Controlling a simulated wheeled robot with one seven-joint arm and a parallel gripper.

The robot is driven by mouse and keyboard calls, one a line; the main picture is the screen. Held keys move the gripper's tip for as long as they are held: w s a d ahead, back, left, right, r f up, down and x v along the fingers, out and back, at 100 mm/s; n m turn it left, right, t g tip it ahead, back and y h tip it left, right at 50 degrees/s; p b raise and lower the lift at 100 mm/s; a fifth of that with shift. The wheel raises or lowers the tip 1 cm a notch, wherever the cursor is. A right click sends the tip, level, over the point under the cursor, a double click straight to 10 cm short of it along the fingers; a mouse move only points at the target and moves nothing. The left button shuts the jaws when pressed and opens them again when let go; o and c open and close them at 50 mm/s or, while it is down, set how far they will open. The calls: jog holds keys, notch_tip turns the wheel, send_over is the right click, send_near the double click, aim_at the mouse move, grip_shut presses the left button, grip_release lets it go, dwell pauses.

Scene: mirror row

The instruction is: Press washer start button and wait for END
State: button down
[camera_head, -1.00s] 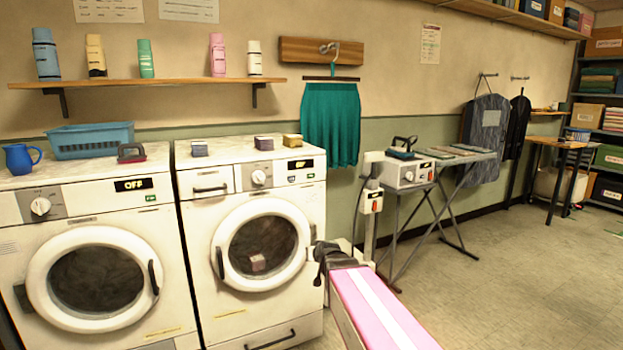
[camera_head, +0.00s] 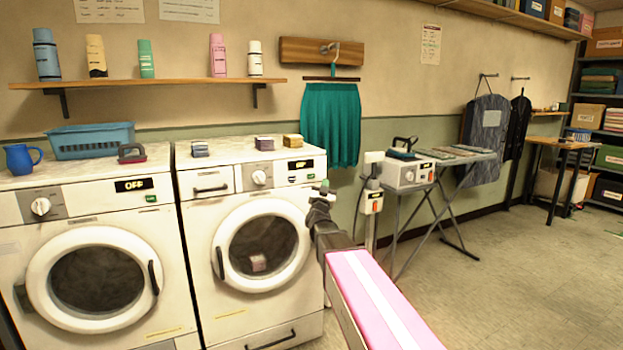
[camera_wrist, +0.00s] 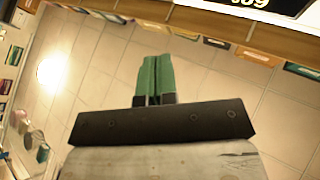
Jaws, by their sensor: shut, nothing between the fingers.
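Two white front-loading washers stand side by side in the head view. The left washer (camera_head: 95,225) has a display (camera_head: 130,184) reading OFF, and a small green button (camera_head: 151,198) below it. The right washer (camera_head: 200,250) has a small display (camera_head: 300,164) that seems to read OFF, with small coloured controls below it. Both round doors look shut. My gripper (camera_head: 325,186) is by the upper right front of the right washer; I cannot tell whether it touches. Its green fingers (camera_wrist: 155,80) are shut and empty in the wrist view.
A blue basket (camera_head: 92,142), blue jug (camera_head: 20,158) and small blocks (camera_head: 264,143) sit on the washers. A bottle shelf (camera_head: 150,84) hangs above. A post with a control box (camera_head: 372,200) and an ironing board (camera_head: 465,157) stand right.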

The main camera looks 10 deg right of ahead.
aim_at(311, 176)
jog(key=shift+w, duration=0.1)
dwell(0.3)
jog(key=shift+w+a, duration=0.45)
jog(key=shift+w, duration=0.9)
jog(key=shift+w+a, duration=0.45)
jog(key=shift+w, duration=0.95)
jog(key=shift+w+a, duration=0.45)
jog(key=shift+w, duration=0.9)
jog(key=shift+w, duration=0.1)
jog(key=shift+w+a, duration=0.1)
jog(key=shift+w, duration=0.2)
jog(key=shift+w+a, duration=0.15)
jog(key=shift+w, duration=0.2)
jog(key=shift+s, duration=0.1)
jog(key=shift+s+d, duration=0.25)
jog(key=shift+s, duration=0.4)
